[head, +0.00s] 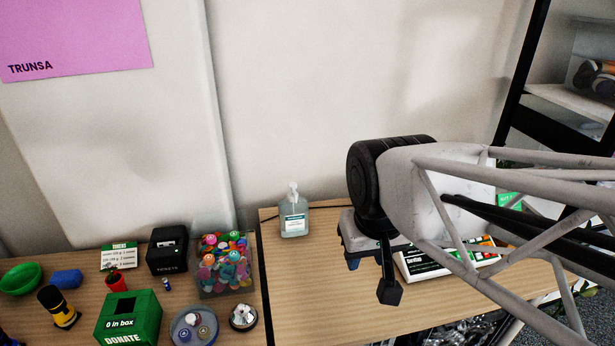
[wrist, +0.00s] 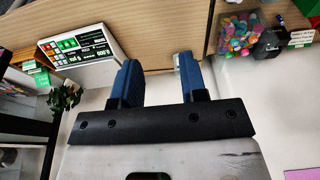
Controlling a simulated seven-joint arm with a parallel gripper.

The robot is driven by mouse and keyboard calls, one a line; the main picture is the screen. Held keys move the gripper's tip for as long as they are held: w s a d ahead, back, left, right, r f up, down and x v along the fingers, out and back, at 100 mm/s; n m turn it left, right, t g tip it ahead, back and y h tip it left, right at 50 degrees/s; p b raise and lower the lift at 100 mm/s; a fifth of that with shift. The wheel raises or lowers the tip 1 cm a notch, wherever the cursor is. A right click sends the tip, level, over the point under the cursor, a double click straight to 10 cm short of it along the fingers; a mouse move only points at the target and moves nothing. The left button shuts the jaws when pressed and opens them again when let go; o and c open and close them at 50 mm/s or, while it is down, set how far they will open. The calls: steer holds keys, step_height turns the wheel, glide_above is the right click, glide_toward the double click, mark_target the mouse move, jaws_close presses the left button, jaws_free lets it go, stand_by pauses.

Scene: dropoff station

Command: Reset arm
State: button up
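My gripper (head: 370,276) hangs over the right-hand wooden table (head: 320,290) in the head view, at the end of my arm reaching in from the right. In the wrist view its two blue-padded fingers (wrist: 158,76) stand wide apart with nothing held between them. Past the fingers, the wrist view shows the table edge and pale wall. A pump bottle of clear liquid (head: 293,215) stands upright on the table, left of my gripper and apart from it in the head view.
A white scale-like device with a display (head: 440,264), also in the wrist view (wrist: 78,48), is partly behind my arm. The left table holds a green donate box (head: 128,318), a bin of colourful pieces (head: 224,270) and a black printer (head: 167,250). A black-framed shelf (head: 545,95) stands right.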

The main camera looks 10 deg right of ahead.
steer(key=shift+s+d+f, duration=0.2)
steer(key=shift+s, duration=0.3)
steer(key=shift+s+d+f, duration=0.15)
steer(key=shift+s+d, duration=0.05)
steer(key=shift+s, duration=0.25)
steer(key=shift+o, duration=0.5)
